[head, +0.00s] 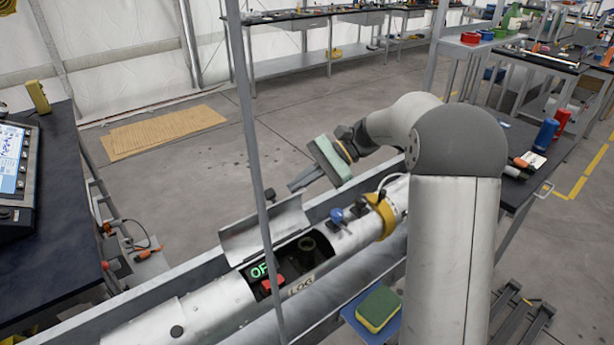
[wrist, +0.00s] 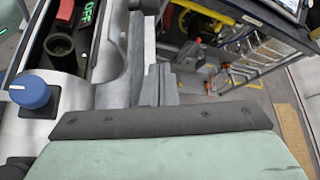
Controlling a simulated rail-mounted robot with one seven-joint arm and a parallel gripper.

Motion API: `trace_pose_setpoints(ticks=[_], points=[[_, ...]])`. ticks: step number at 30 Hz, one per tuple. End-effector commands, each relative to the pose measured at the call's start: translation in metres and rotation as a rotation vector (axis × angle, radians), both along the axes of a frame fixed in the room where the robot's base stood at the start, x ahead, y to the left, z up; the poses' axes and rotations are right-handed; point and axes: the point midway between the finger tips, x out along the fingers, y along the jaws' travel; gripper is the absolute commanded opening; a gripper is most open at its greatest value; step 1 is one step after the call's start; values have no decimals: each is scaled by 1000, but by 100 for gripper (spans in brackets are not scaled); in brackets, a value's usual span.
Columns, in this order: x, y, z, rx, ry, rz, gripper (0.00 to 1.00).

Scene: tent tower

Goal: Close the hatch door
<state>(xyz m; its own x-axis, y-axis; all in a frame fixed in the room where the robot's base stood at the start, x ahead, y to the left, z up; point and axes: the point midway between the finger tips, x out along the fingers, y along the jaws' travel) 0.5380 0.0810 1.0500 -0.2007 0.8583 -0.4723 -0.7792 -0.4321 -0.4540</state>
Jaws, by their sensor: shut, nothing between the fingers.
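The hatch door (head: 264,230) is a curved silver panel. It stands open, raised along the far side of a silver tube (head: 350,237). Beside it, the tube's opening shows a green lit "OFF" display (head: 259,270), a red part (head: 273,284) and a dark round socket (head: 307,246). In the wrist view the opening with its socket (wrist: 62,48) is at the upper left, and the door (wrist: 125,50) appears edge-on beside it. My gripper (head: 293,186) is shut and empty. In the head view it is above and to the right of the door, apart from it.
A blue knob (head: 337,214) and a yellow band (head: 383,214) sit on the tube, right of the opening. A thin grey post (head: 252,120) crosses in front of the door. A yellow-green sponge (head: 379,309) lies on a blue surface.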

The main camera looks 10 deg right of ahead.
Motion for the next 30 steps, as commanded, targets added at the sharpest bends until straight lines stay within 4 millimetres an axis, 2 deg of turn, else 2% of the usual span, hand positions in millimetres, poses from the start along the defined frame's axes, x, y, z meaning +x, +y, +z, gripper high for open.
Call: trace_pose_setpoints(ticks=[3, 8, 10, 15, 30], points=[[-7, 24, -12, 0, 3, 4, 0], [-13, 51, -27, -1, 2, 2, 0], [-19, 48, -11, -2, -4, -2, 0], [-28, 47, 4, -2, -2, -1, 0], [-32, 47, 8, -2, -2, 1, 0]])
